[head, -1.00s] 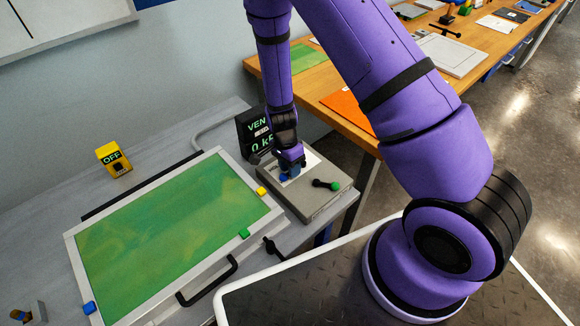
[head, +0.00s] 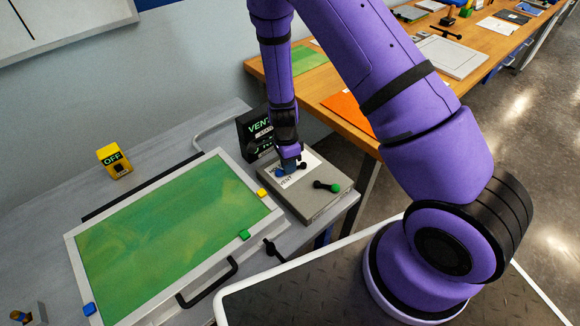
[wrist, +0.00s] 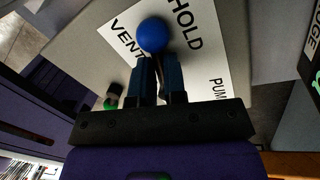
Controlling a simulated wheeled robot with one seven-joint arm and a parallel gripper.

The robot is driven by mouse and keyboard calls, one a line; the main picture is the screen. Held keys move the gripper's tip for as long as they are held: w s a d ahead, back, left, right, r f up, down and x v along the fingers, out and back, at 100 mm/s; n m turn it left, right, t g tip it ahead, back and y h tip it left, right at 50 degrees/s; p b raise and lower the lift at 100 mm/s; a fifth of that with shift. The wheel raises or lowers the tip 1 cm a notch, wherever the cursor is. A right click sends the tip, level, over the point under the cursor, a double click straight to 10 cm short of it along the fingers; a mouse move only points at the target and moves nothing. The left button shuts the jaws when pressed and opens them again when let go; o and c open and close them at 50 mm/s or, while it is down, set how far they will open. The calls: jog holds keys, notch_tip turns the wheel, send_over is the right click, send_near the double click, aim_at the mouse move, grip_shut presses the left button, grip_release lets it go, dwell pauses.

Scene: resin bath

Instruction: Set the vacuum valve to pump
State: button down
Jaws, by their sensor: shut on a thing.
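The vacuum valve is a lever with a blue ball knob (wrist: 153,34) on a grey box (head: 318,203). In the wrist view its white label (wrist: 203,62) reads VENT at left, HOLD at top and PUM at right, the last letter cut off. The knob lies between VENT and HOLD. My gripper (wrist: 157,75) is shut on the lever just behind the knob; its fingers hide much of the lever. In the head view my gripper (head: 290,166) reaches down over the label, the knob (head: 279,173) at its left.
A second lever with a green knob (head: 333,187) stands close by on the box. A black gauge display (head: 255,133) reading VENT stands behind. A green-covered frame (head: 195,306) lies left, with a yellow OFF switch box (head: 114,160) beyond it.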

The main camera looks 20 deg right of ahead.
jog(key=shift+w+d+m+y, duration=0.1)
jog(key=shift+w+m+y, duration=0.3)
jog(key=shift+m, duration=0.85)
jog(key=shift+w+m+y, duration=0.1)
jog(key=shift+w+m, duration=0.55)
jog(key=shift+m, duration=0.6)
jog(key=c, duration=1.2)
grip_release()
jog(key=shift+w, duration=0.1)
jog(key=shift+o, duration=0.2)
jog(key=shift+d+r, duration=0.1)
jog(key=a+v, duration=0.1)
jog(key=v, duration=0.9)
jog(key=shift+d+r, duration=0.35)
jog(key=shift+d, duration=0.15)
